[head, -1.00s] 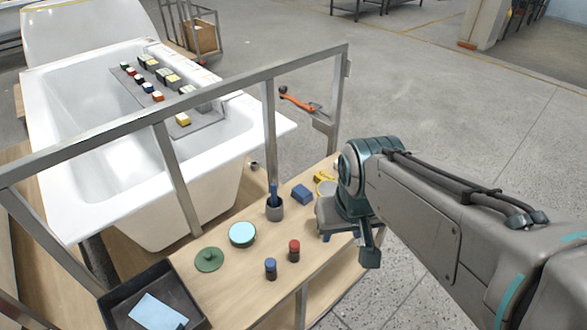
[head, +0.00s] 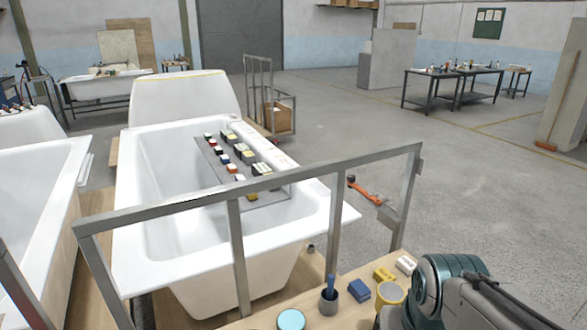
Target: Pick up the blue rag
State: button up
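No flat blue cloth shows in the head view now; the dark tray with the light blue cloth, seen earlier, is out of frame. A small blue block-like item (head: 359,290) lies on the wooden bench top (head: 255,321) near the bottom edge. I cannot tell whether it is a folded rag. My arm shows at the bottom right, just right of this item. My gripper's fingers are below the frame, so I cannot see their opening or any hold.
A grey cup (head: 328,304) with a blue-handled tool, a light blue round lid (head: 291,320), a yellow item (head: 384,274) and a white block (head: 405,264) share the bench. A metal frame (head: 237,255) rises between bench and white bathtub (head: 335,212). Open floor lies right.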

aim_at(358, 289)
jog(key=k, duration=1)
jog(key=z, duration=1)
jog(key=i, duration=0.75)
jog(key=u, duration=0.7)
jog(key=i, duration=0.8)
jog(key=u, duration=0.8)
